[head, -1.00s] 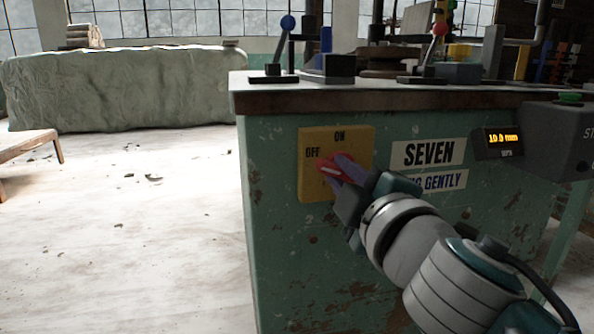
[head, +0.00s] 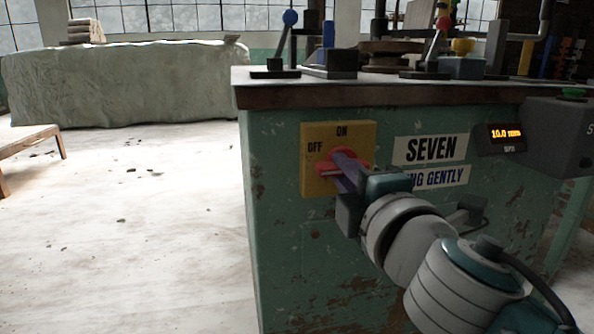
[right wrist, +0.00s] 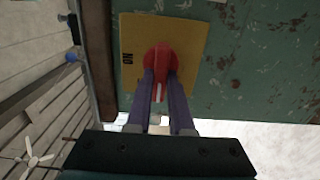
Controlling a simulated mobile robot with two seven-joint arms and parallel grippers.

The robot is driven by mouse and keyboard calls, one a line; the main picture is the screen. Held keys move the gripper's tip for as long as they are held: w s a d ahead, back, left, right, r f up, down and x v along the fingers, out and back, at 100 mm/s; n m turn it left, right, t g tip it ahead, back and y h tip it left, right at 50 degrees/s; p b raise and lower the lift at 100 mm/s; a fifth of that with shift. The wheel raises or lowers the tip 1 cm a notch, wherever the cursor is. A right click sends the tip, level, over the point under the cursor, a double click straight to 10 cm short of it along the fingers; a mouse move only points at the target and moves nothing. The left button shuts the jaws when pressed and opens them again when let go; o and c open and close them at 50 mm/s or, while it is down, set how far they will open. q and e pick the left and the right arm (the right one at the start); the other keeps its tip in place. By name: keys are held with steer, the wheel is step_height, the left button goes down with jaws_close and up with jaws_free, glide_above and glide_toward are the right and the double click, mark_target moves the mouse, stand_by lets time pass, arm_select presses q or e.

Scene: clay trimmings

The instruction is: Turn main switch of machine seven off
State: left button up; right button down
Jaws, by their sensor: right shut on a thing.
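The main switch is a red rotary knob (head: 330,163) on a yellow plate (head: 312,184) marked ON at the top and OFF at the left. The plate is on the front of the green machine, left of the SEVEN sign (head: 431,150). My right gripper (head: 343,171) is shut on the knob, its purple fingers on either side of the handle. In the right wrist view the red knob (right wrist: 159,62) sits between the fingertips, with a white mark on its handle. In the head view the mark lies nearly level, pointing left; the fingers partly hide the knob. My left gripper is out of view.
A worktop (head: 400,95) with levers and a wheel tops the machine. A lit depth display (head: 506,134) and a grey box (head: 560,135) are at the right.

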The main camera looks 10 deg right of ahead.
steer(key=c, duration=0.8)
jaws_free()
steer(key=s+p, duration=0.1)
steer(key=s, duration=0.9)
steer(key=shift+d, duration=0.15)
